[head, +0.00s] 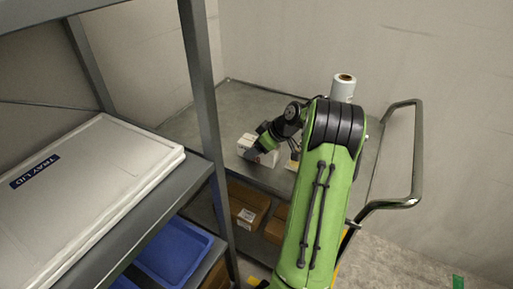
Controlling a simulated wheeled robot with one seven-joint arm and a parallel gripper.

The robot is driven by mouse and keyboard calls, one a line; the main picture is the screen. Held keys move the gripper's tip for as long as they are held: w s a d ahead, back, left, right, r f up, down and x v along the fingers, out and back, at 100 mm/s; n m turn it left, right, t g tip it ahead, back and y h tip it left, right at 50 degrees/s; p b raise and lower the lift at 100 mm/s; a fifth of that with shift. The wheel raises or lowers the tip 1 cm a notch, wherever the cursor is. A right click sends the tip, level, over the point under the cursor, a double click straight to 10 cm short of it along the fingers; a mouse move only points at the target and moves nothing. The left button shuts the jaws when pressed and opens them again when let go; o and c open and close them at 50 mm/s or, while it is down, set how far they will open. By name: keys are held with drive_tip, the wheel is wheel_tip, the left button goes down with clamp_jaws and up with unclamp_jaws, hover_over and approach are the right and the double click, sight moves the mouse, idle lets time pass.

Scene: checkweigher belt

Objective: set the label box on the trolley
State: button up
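A white box (243,146), likely the label box, is on or just above the grey top deck of the trolley (228,101), near its front edge. My gripper (256,150) is at this box, at the end of my green arm. My wrist covers part of the box, and the fingertips are too small and hidden to tell whether they grip it. I cannot tell whether the box rests fully on the deck.
A white roll (343,88) stands on the trolley's right side, partly behind my arm. The trolley's handle (417,150) is at right. Cardboard boxes (247,204) sit on its lower deck. A rack at left holds a tray lid (95,170) and blue tray (175,250). The back-left deck is clear.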

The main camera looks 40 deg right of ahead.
drive_tip(key=o, duration=1.3)
drive_tip(key=shift+f, duration=0.1)
drive_tip(key=p+v, duration=0.4)
drive_tip(key=v, duration=0.8)
drive_tip(key=shift+d, duration=0.1)
